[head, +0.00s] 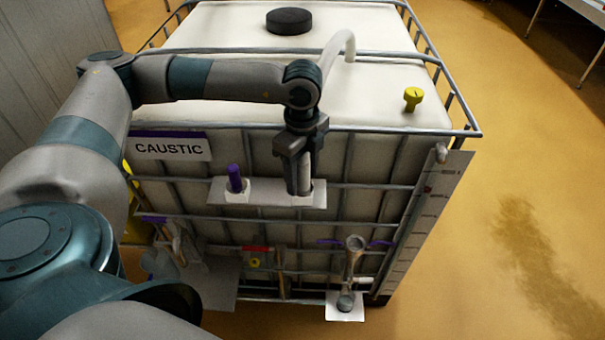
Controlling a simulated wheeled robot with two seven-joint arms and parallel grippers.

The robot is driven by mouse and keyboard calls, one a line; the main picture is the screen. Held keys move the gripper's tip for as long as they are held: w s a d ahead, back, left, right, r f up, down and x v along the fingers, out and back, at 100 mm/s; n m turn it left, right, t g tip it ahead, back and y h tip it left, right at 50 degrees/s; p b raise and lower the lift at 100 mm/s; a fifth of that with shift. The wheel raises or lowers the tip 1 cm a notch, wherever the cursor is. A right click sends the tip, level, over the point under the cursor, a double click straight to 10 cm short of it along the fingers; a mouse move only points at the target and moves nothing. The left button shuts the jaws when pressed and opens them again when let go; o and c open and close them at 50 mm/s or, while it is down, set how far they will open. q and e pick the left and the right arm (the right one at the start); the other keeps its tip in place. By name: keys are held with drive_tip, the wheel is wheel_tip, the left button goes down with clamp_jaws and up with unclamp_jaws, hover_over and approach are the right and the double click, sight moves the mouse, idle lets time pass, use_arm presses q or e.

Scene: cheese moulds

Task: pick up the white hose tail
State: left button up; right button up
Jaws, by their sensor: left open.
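A white curved hose piece (345,43) stands up at the top of the tank, bending over like a hook. Its lower left part is hidden behind my left wrist. My left gripper (299,180) points down in front of the tank's front face, at the small white shelf (265,195). Its fingers are open, on either side of or close against a pale grey upright cylinder (305,172) at the shelf's right end. I cannot tell whether they touch it, or whether it joins the curved piece. My right gripper is not in view.
The caged white tank (225,30) carries a CAUSTIC sign (172,147), a black lid (289,20) and a yellow fitting (412,98). A purple-topped piece (235,178) stands left on the shelf. A grey spanner-like tool (353,262) is lower right.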

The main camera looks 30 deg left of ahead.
sight(303, 161)
use_arm(q)
drive_tip(key=shift+f, duration=0.25)
clamp_jaws()
drive_tip(key=shift+r, duration=0.1)
idle(0.3)
drive_tip(key=shift+w+r+b, duration=0.1)
drive_tip(key=shift+r+b, duration=0.65)
drive_tip(key=shift+r, duration=0.05)
drive_tip(key=shift+s+d+r+b, duration=0.15)
drive_tip(key=shift+r+b, duration=0.25)
drive_tip(key=shift+r, duration=0.2)
drive_tip(key=shift+s+d+r+b, duration=0.1)
drive_tip(key=shift+r+b, duration=0.3)
drive_tip(key=shift+r, duration=0.15)
drive_tip(key=s+d+r+b, duration=0.4)
drive_tip(key=s+d+r, duration=0.2)
drive_tip(key=d+r, duration=0.1)
drive_tip(key=shift+s+d, duration=0.4)
drive_tip(key=shift+d, duration=0.45)
